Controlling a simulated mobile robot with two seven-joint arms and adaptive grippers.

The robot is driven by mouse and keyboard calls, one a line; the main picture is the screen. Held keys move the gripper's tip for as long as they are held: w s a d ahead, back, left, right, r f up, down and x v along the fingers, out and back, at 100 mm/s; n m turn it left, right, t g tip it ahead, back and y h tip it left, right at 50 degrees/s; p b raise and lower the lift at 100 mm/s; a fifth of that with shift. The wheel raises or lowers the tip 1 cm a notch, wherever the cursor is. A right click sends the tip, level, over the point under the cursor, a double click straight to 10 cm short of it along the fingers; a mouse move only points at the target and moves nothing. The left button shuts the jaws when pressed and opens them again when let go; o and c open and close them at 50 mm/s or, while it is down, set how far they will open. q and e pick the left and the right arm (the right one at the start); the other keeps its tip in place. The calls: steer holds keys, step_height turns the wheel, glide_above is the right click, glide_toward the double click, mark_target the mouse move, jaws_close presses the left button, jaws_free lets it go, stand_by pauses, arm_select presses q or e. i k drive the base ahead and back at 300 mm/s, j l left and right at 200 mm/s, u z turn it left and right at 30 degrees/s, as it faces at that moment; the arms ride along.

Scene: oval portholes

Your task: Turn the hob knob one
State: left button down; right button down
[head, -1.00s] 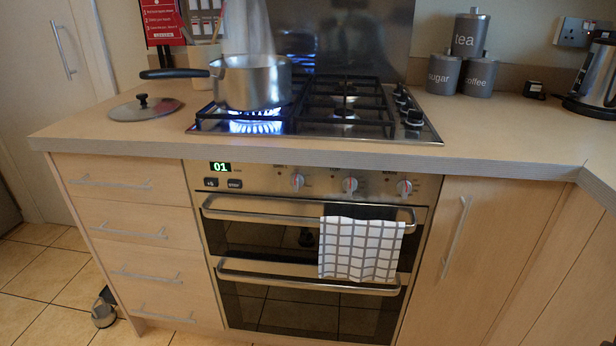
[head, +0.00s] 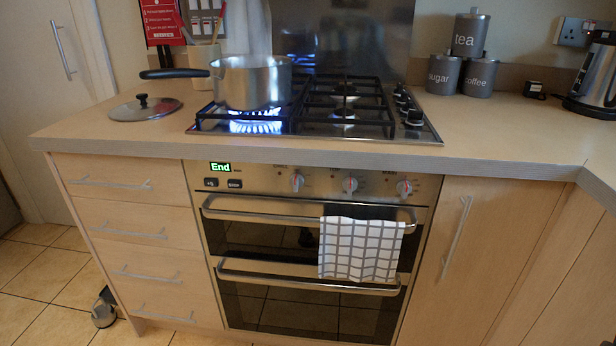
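The gas hob (head: 345,133) is set in the worktop above the oven. Its black hob knobs (head: 407,104) stand in a row along the hob's right edge; the nearest one (head: 414,119) looks largest. A blue flame (head: 255,126) burns at the front left burner, under a steel saucepan (head: 252,82) with a black handle pointing left. Steam rises from the pan. The oven display (head: 220,167) reads "End". Neither of my grippers is in view.
A pan lid (head: 145,107) lies on the worktop left of the hob. Grey canisters (head: 470,36) and a kettle (head: 594,80) stand at the back right. A checked towel (head: 361,248) hangs on the oven handle. The worktop right of the knobs (head: 500,135) is clear.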

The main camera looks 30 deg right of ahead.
mark_target(414, 117)
steer(key=z, duration=1.45)
